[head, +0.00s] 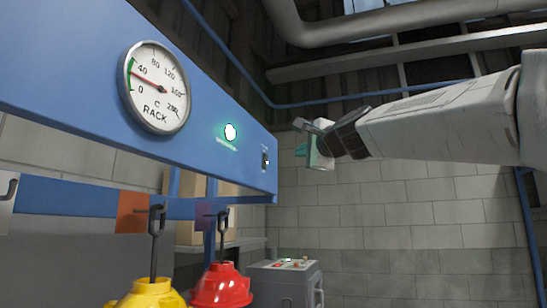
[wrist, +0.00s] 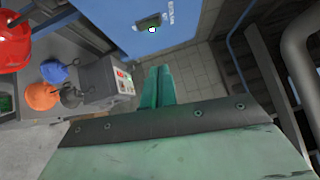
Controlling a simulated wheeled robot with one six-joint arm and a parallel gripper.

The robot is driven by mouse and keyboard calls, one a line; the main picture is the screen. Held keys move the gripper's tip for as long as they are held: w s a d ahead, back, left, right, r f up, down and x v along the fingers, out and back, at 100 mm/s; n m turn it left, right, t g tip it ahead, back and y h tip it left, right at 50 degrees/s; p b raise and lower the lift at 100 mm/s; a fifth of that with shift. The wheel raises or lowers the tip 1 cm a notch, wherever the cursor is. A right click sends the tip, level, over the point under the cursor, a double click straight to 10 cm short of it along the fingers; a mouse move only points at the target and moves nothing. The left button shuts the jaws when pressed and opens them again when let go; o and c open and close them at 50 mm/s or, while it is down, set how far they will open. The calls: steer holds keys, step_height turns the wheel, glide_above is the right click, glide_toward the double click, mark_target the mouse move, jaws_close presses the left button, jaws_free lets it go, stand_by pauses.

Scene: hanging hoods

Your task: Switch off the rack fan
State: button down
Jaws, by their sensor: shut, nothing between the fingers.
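A small black switch (head: 265,160) sits near the right end of the blue rack panel (head: 90,85). It also shows at the top of the wrist view (wrist: 150,23), with a small bright spot on it and a label too small to read. A green lamp (head: 230,132) glows to its left in the head view. My gripper (head: 303,150) is to the right of the switch in the head view, apart from the panel. In the wrist view its two green fingers (wrist: 158,84) are shut together and empty, below the switch in the picture.
A round dial marked RACK (head: 155,87) is on the panel. A yellow hood (head: 148,295) and a red hood (head: 221,287) hang below. A grey box with lit controls (head: 285,282) stands behind. Pipes (head: 400,22) run overhead. Open air surrounds my gripper.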

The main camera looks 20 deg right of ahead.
glide_toward(266, 161)
steer(key=w+d+r, duration=0.1)
steer(key=w+d, duration=0.2)
steer(key=w, duration=0.1)
steer(key=shift+w+a+r, duration=0.2)
steer(key=shift+w+a, duration=0.4)
steer(key=shift+a, duration=0.2)
steer(key=shift+w+a+r, duration=0.15)
steer(key=shift+w+a, duration=0.45)
steer(key=shift+a, duration=0.25)
steer(key=shift+d, duration=0.15)
